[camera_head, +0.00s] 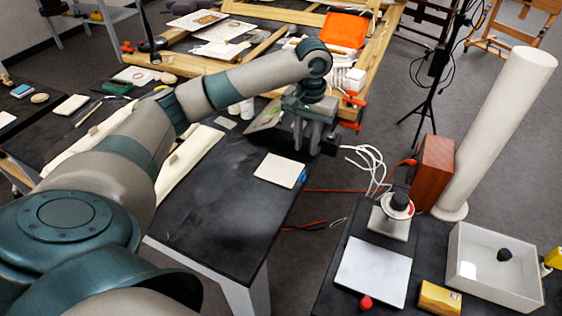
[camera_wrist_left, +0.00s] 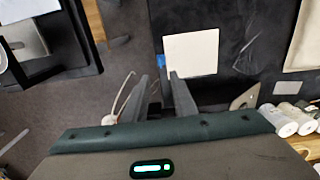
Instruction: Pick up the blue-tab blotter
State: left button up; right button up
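The blue-tab blotter (camera_head: 277,171) is a cream-white square lying flat on the black table, near its right edge. Its blue tab (camera_head: 303,175) sticks out on the right side, toward the table edge. In the left wrist view the blotter (camera_wrist_left: 192,54) lies ahead of the fingers, with the blue tab (camera_wrist_left: 161,66) at its left. My left gripper (camera_head: 306,150) is above the far right corner of the table, beyond the blotter. Its two fingers point down, apart and empty; they also show in the left wrist view (camera_wrist_left: 157,80). My right gripper is not in view.
The black table (camera_head: 215,225) is mostly bare in front of the blotter. White cables (camera_head: 370,165) hang right of the gripper. A lower-right table carries a white sheet (camera_head: 373,270), a white tray (camera_head: 492,292) and a yellow block (camera_head: 439,298). White bottles (camera_wrist_left: 280,120) stand near the gripper.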

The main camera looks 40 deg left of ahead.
aim_at(303, 168)
pick_arm(q)
jog(key=shift+f+p, duration=0.3)
jog(key=shift+f, duration=1.9)
jog(key=shift+s+f+p, duration=0.15)
jog(key=shift+f+p, duration=0.35)
jog(key=shift+f, duration=0.1)
notch_tip(303, 168, down, 3)
jog(key=shift+s+p, duration=0.1)
jog(key=shift+p, duration=0.4)
jog(key=shift+f, duration=0.5)
grip_shut()
